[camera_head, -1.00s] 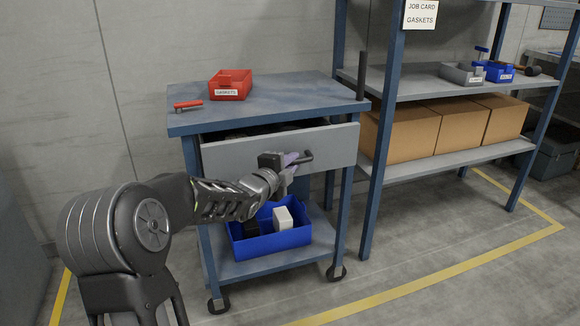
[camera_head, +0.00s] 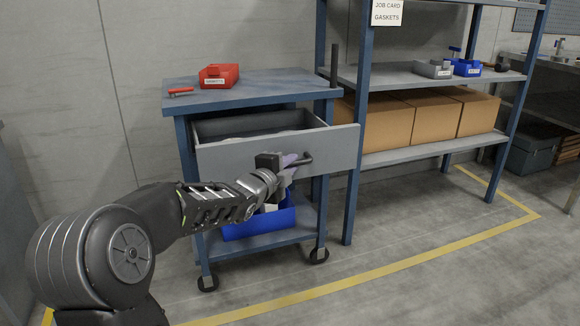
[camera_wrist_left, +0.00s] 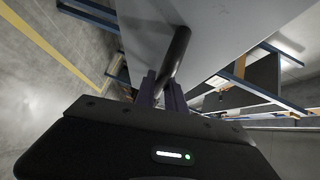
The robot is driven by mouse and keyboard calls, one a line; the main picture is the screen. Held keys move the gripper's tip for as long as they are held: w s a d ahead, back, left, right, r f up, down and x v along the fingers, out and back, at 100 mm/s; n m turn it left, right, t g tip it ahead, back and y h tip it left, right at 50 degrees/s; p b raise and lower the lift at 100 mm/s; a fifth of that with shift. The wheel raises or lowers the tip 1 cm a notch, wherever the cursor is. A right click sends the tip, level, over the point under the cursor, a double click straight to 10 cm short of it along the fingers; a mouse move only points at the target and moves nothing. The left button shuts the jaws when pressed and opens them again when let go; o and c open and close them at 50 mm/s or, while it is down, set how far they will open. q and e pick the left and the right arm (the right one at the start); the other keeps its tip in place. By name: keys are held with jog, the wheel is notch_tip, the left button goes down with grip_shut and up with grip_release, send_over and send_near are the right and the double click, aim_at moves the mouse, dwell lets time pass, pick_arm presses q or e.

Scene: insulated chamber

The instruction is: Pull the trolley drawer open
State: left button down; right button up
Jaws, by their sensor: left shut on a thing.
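The trolley (camera_head: 252,93) is a blue metal cart with a grey drawer (camera_head: 228,158) below its top. The drawer stands out from the frame, and its grey interior shows behind the front panel. My left gripper (camera_head: 292,164) is at the drawer's dark bar handle (camera_head: 305,160) and is shut on it. In the left wrist view the handle (camera_wrist_left: 176,52) runs between the two fingers (camera_wrist_left: 163,92), with the pale drawer front (camera_wrist_left: 225,28) beyond. The inside of the drawer is only partly visible. My right gripper is not in view.
A red bin (camera_head: 219,76) labelled gaskets and a red-handled tool (camera_head: 181,91) lie on the trolley top. A blue bin (camera_head: 247,228) sits on the lower shelf, partly hidden by my gripper. A blue shelving rack (camera_head: 430,147) with cardboard boxes (camera_head: 470,110) stands right. Floor in front is clear.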

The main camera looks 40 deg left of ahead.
pick_arm(q)
jog(key=c, duration=1.4)
grip_release()
jog(key=p+v, duration=0.2)
jog(key=v, duration=0.5)
jog(key=shift+s, duration=0.4)
